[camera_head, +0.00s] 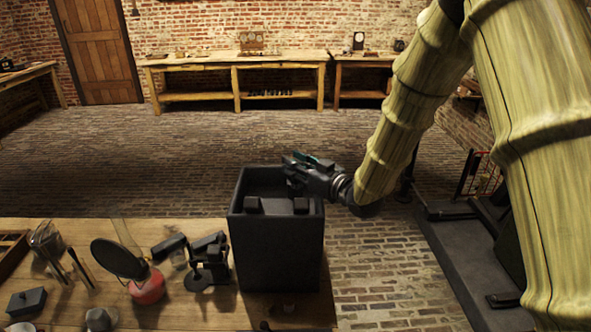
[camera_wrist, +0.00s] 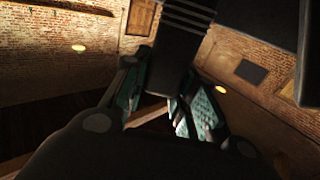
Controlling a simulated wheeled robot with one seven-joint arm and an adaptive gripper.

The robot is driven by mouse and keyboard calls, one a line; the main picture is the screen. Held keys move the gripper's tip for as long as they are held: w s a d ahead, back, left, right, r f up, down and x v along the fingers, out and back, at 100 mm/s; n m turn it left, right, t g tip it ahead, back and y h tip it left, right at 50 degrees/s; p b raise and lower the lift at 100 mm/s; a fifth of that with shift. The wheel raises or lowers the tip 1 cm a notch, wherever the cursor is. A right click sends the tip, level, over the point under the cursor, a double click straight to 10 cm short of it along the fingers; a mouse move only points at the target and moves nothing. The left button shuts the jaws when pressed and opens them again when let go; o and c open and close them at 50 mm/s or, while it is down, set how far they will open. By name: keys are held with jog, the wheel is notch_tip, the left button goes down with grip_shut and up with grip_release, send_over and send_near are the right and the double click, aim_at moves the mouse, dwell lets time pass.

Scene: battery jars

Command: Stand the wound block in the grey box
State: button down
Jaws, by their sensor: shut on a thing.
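The grey box (camera_head: 276,245) stands upright and open-topped at the right end of the wooden table. My gripper (camera_head: 297,167) is at its far right rim, tilted, with its fingers over the opening. In the wrist view my gripper (camera_wrist: 168,95) is shut on a dark block with pale ridged lines, which I take for the wound block (camera_wrist: 186,22). In the head view I cannot make the held block out clearly. Two small dark block shapes (camera_head: 254,205) (camera_head: 300,205) show at the box's near rim; I cannot tell what they belong to.
Left of the box, dark clamp-like parts (camera_head: 208,262) stand close by. A red-based round mirror (camera_head: 148,288), a glass jar (camera_head: 45,238) and a small dark box (camera_head: 27,301) lie further left. The table (camera_head: 190,305) ends just right of the box; brick floor lies beyond.

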jog(key=shift+f, duration=1.2)
jog(key=c, duration=1.1)
grip_release()
jog(key=shift+c, duration=0.2)
jog(key=b+v, duration=0.3)
jog(key=v, duration=0.9)
jog(key=shift+d, duration=0.15)
